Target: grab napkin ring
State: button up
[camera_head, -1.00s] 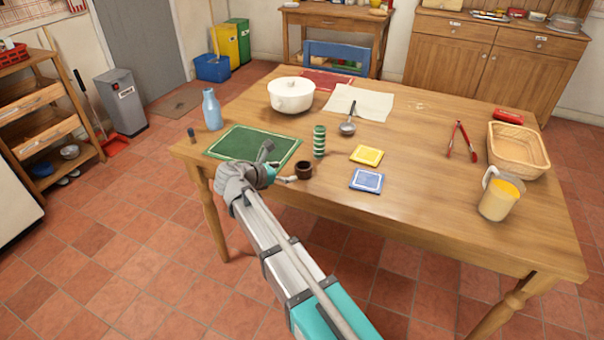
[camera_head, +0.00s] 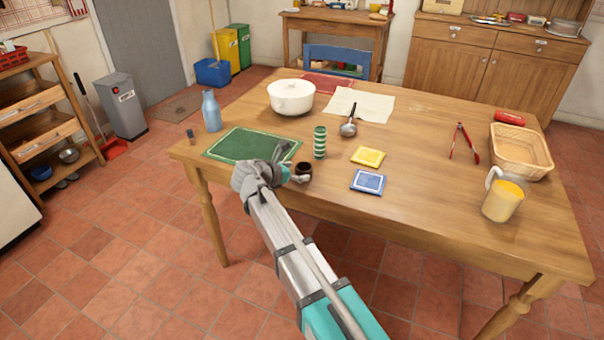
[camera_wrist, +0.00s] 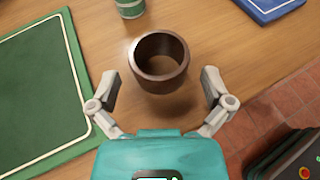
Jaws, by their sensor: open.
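The napkin ring is a dark brown band (camera_wrist: 160,77) near the table's front edge, and it also shows in the head view (camera_head: 304,173). In the wrist view its open top faces the camera and I see its inner wall. My gripper (camera_wrist: 162,92) is open, with one fingertip on the left and one on the right of the ring's near side. I see bare table between each fingertip and the ring, so neither appears to touch it. In the head view my gripper (camera_head: 289,172) is just left of the ring and partly hidden by my own arm.
A green placemat (camera_head: 250,144) lies left of the ring. A green striped cylinder (camera_head: 319,142) stands just behind it. Blue (camera_head: 368,182) and yellow (camera_head: 367,156) square pieces lie to the right. The table's front edge (camera_head: 420,229) is close by.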

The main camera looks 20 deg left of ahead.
jog(key=shift+b+x, duration=0.3)
jog(key=shift+x, duration=1.05)
jog(key=c, duration=0.8)
